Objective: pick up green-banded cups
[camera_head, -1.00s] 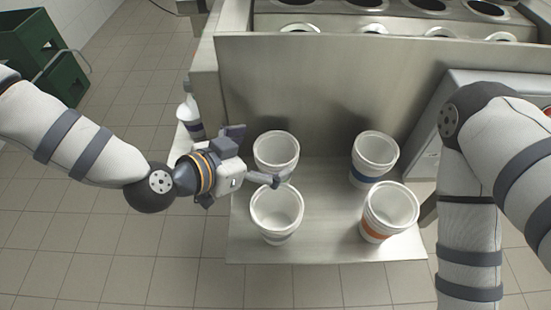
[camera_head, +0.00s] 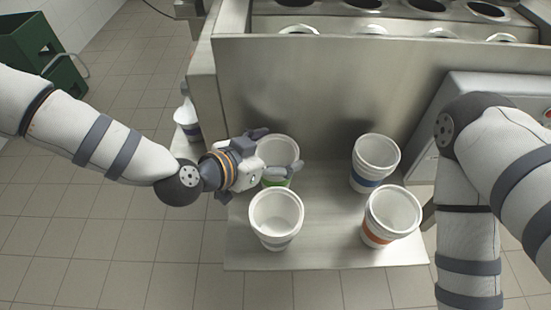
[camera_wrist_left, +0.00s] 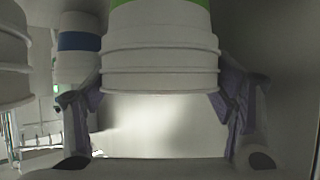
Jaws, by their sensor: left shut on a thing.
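A white cup with a green band (camera_head: 280,151) stands at the back left of the metal shelf. My left gripper (camera_head: 277,166) reaches in from the left and is shut on this cup. In the left wrist view the green-banded cup (camera_wrist_left: 160,65) sits between the two fingers (camera_wrist_left: 163,98), its green band at the top edge. A white cup (camera_head: 276,218) stands in front of it; its band cannot be seen. My right gripper is not in view; only my right arm shows at the right.
A blue-banded cup (camera_head: 375,162) stands at the back right of the shelf (camera_head: 325,245), and an orange-banded cup (camera_head: 391,215) at the front right. A white bottle (camera_head: 187,117) is left of the shelf. A metal wall (camera_head: 330,85) rises behind the cups.

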